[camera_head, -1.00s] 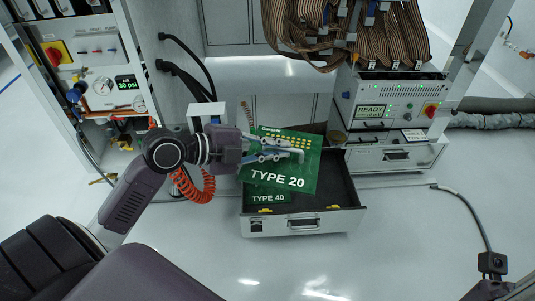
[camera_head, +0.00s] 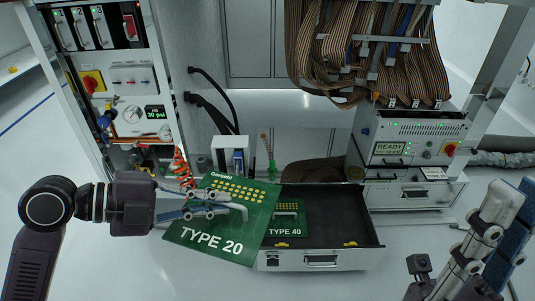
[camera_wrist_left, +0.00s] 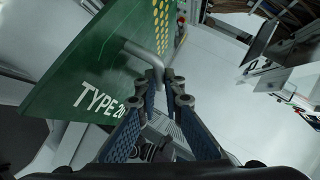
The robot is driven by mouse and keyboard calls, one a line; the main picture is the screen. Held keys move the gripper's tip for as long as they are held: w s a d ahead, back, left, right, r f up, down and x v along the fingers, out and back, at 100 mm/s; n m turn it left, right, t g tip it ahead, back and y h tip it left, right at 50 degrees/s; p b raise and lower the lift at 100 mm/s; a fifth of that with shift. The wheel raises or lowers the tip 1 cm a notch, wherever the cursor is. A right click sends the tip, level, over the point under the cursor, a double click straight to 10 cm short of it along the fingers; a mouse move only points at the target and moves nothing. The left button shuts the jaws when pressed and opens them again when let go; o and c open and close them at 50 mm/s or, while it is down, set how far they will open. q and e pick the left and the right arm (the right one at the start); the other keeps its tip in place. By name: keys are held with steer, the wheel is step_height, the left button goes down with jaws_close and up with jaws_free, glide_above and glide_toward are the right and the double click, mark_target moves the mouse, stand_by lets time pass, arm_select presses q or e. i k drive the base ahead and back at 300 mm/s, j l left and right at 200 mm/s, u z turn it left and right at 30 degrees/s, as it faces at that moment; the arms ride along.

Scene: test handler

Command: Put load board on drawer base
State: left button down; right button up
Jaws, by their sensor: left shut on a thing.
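The green load board marked TYPE 20 (camera_head: 205,247) hangs tilted in the air, left of the open drawer base (camera_head: 350,261) and over its left edge in the head view. My left gripper (camera_head: 212,203) is shut on the board's metal handle; the handle also shows between the fingers in the left wrist view (camera_wrist_left: 145,55). A second green board marked TYPE 40 (camera_head: 285,232) lies in the left part of the drawer, partly covered by TYPE 20. My right gripper (camera_head: 497,238) shows at the lower right edge, empty; its finger opening is unclear.
The dark drawer floor right of TYPE 40 is bare. A test unit with a READY screen (camera_head: 390,148) stands behind to the right, under brown ribbon cables (camera_head: 345,55). A gauge panel (camera_head: 130,115) and orange coiled hose (camera_head: 180,168) stand at the left.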

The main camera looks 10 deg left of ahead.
mark_target(306, 156)
steer(key=u, duration=0.6)
steer(key=l+u, duration=0.1)
steer(key=u, duration=0.45)
steer(key=i+l+u, duration=0.1)
steer(key=u, duration=1.1)
steer(key=l+u, duration=0.1)
steer(key=u, duration=0.5)
steer(key=l+u, duration=0.1)
steer(key=u, duration=1.05)
steer(key=k+u, duration=0.1)
steer(key=u, duration=0.5)
steer(key=k+l, duration=0.15)
steer(key=k, duration=0.4)
steer(key=k+z, duration=0.1)
steer(key=z, duration=0.4)
steer(key=k+z, duration=0.15)
steer(key=z, duration=0.3)
steer(key=k+l+z, duration=0.1)
steer(key=z, duration=0.85)
steer(key=l+z, duration=0.1)
steer(key=z, duration=0.4)
steer(key=k+l+z, duration=0.1)
steer(key=z, duration=0.85)
steer(key=l+z, duration=0.1)
steer(key=z, duration=0.35)
steer(key=l+z, duration=0.1)
steer(key=z, duration=0.85)
